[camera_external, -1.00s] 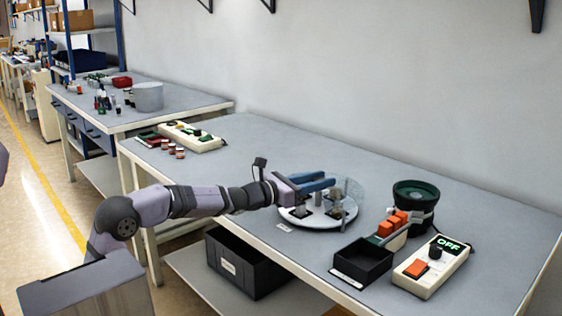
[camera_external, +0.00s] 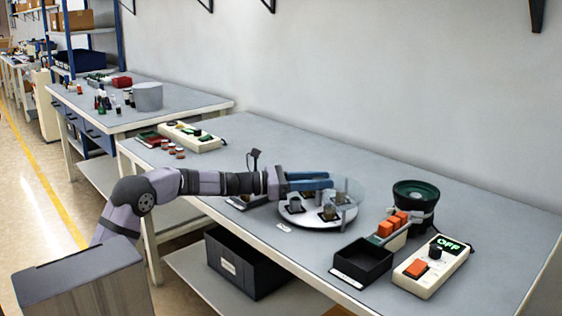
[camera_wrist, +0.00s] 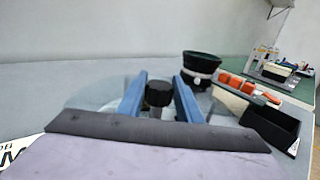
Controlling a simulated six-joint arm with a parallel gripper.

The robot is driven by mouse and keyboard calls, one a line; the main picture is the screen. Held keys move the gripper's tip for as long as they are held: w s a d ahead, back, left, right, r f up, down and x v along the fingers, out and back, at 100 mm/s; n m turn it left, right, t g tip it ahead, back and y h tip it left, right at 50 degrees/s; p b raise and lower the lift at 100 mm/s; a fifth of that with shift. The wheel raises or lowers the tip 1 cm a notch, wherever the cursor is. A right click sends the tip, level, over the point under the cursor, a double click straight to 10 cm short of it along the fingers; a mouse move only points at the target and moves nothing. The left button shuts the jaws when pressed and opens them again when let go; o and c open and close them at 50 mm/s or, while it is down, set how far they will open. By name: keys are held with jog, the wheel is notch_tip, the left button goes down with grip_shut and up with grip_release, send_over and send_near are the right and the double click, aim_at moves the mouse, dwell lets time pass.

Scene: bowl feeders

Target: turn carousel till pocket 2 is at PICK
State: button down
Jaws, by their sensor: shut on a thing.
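The carousel (camera_external: 312,222) is a round white plate on the bench, with dark pockets and metal-looking posts on it and a clear cover over its right and back. Pocket numbers are too small to read. A small white label (camera_external: 283,227) lies at its front left edge; its wording is not legible. My gripper (camera_external: 330,180) reaches over the carousel from the left with blue fingers. In the wrist view my gripper (camera_wrist: 160,78) is shut on a black knob (camera_wrist: 158,95), which stands between the fingers. The knob is hidden by the fingers in the external view.
Right of the carousel are a black open bin (camera_external: 362,262), orange blocks (camera_external: 393,224), a dark green bowl feeder (camera_external: 414,194) and a control box (camera_external: 432,268) showing OFF. Another control box (camera_external: 192,136) stands at the back left. Bench space behind the carousel is clear.

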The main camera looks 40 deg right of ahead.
jog(key=shift+r, duration=0.15)
jog(key=c, duration=1.3)
grip_release()
jog(key=shift+o, duration=0.2)
jog(key=shift+w+a, duration=0.1)
jog(key=shift+b+v, duration=0.3)
jog(key=shift+v, duration=3.25)
